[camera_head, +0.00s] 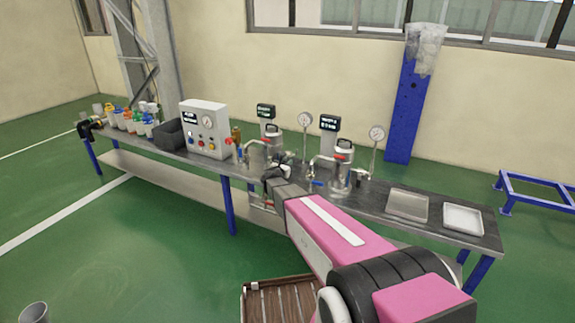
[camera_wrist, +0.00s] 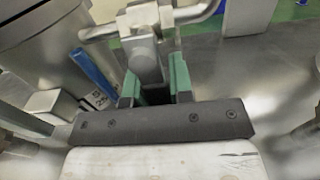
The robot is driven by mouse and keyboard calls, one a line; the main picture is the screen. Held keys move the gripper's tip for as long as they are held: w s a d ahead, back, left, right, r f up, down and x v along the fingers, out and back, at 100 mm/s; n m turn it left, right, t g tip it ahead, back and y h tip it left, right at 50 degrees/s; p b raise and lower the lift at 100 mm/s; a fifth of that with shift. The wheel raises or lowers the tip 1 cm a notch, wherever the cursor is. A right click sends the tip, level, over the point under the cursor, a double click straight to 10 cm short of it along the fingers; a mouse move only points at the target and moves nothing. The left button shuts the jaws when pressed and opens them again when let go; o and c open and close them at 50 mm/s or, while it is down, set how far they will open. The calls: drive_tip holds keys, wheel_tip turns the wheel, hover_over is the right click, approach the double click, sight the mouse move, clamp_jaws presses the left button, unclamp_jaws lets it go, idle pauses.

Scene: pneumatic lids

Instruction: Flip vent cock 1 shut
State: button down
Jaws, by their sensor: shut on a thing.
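In the wrist view, the green fingers of my gripper (camera_wrist: 156,88) are closed around the lower part of a grey metal piece (camera_wrist: 143,45) beside a bent pipe. A blue handle also shows right of my gripper in the head view (camera_head: 316,183). I cannot tell which part is vent cock 1.
The left vessel (camera_head: 271,139) and right vessel (camera_head: 342,160) stand on the metal bench, with dial gauges (camera_head: 304,120) and displays (camera_head: 329,123) behind. A control box (camera_head: 204,129) stands further left. Two shallow trays (camera_head: 408,206) (camera_head: 462,218) lie at the right end. A wooden crate (camera_head: 279,300) is on the floor.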

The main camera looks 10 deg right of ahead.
drive_tip(key=c, duration=1)
unclamp_jaws()
drive_tip(key=shift+a, duration=0.1)
drive_tip(key=v, duration=1)
drive_tip(key=shift+s+a, duration=0.2)
drive_tip(key=shift+s, duration=0.1)
drive_tip(key=s+d+f+m+g, duration=0.2)
drive_tip(key=s+d+m+g, duration=0.85)
drive_tip(key=s+m, duration=0.4)
drive_tip(key=s+a+m+g+y, duration=0.4)
drive_tip(key=s+m+y, duration=0.6)
drive_tip(key=s+m, duration=0.4)
drive_tip(key=shift+s+a+y, duration=0.2)
drive_tip(key=shift+s+y, duration=0.1)
drive_tip(key=shift+s, duration=0.35)
